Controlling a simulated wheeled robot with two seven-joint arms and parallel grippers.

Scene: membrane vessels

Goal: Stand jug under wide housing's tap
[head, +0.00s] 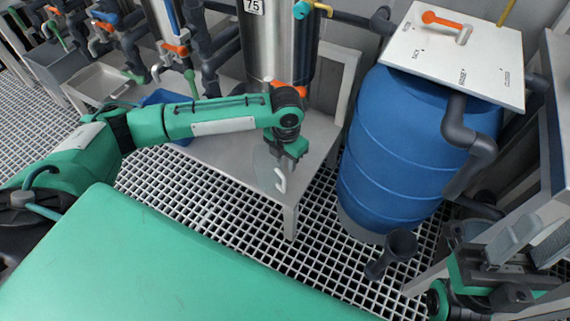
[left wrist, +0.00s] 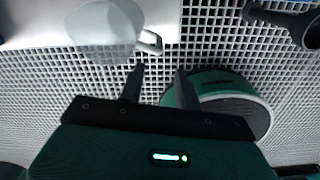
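The jug (head: 265,168) is a clear, see-through vessel with a white handle, at the bench's front edge below the wide steel housing (head: 271,45) marked 75. In the left wrist view the jug (left wrist: 98,35) overlaps the pale bench edge and the floor grating; whether it rests on the bench is unclear. An orange part, perhaps the tap (head: 288,88), shows at the housing's lower front, partly hidden by my arm. My left gripper (head: 291,160) is just above the handle; in its wrist view its fingers (left wrist: 160,84) are apart, with nothing between them. My right gripper (head: 534,240) appears open, at lower right.
A pale bench (head: 225,160) runs under the housing. A blue barrel (head: 385,150) with a white lid board (head: 455,52) and dark pipes stands to the right. A dark funnel (head: 392,256) stands by the barrel.

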